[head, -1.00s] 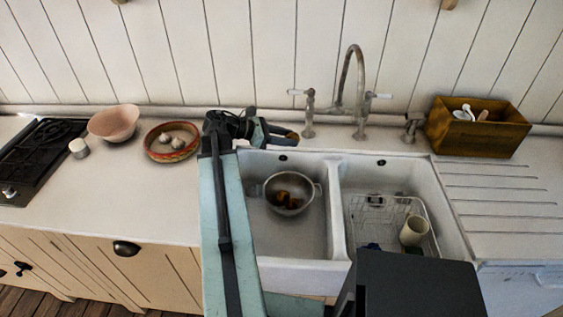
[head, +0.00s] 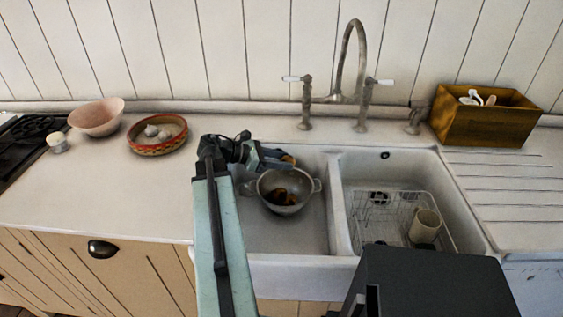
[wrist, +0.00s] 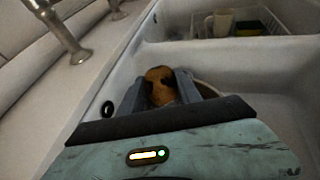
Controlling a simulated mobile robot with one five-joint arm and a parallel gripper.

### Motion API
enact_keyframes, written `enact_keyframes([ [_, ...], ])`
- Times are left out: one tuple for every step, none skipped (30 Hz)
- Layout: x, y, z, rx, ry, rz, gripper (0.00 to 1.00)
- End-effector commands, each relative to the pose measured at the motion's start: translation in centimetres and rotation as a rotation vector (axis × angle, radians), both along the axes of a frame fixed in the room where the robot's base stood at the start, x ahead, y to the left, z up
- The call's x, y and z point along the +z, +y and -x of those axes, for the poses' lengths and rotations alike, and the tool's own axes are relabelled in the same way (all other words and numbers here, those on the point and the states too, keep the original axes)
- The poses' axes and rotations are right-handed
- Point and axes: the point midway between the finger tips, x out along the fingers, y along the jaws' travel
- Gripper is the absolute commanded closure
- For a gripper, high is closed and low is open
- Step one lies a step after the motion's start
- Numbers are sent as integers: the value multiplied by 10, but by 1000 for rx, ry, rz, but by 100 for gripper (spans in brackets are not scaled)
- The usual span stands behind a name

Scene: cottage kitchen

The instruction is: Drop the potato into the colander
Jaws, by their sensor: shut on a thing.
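My gripper (head: 275,161) is shut on a brown potato (head: 287,159), which shows at the fingertips. The wrist view also shows the potato (wrist: 159,86) between the two fingers. The grey metal colander (head: 303,205) stands in the left sink basin with some brown and orange pieces inside. In the head view my gripper and the potato are over the left basin, at the far side of the colander. In the wrist view a strip of the colander's rim (wrist: 207,90) shows behind the right finger; the rest is hidden.
The right basin holds a wire rack (head: 375,222) with a cream mug (head: 425,226). A tall tap (head: 361,75) stands behind the sink. A patterned bowl (head: 157,147) and a pink bowl (head: 96,117) sit left on the counter; a wooden box (head: 487,118) stands right.

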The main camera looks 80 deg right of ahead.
Motion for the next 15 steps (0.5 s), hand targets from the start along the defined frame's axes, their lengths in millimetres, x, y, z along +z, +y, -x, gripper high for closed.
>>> enact_keyframes([
  [-16,0,0,0,0,0,100],
  [-19,0,0,0,0,0,100],
  [-23,0,0,0,0,0,100],
  [-26,0,0,0,0,0,100],
  [-27,0,0,0,0,0,100],
  [-28,0,0,0,0,0,100],
  [-28,0,0,1,0,0,100],
  [-28,0,0,1,0,0,100],
  [-27,0,0,1,0,0,100],
  [-27,0,-1,1,0,0,100],
  [-26,0,-1,1,0,0,100],
  [-26,0,-1,1,0,0,100],
  [-26,0,-1,1,0,0,100],
  [-26,0,-1,1,0,0,57],
  [-26,0,-1,1,0,0,46],
])
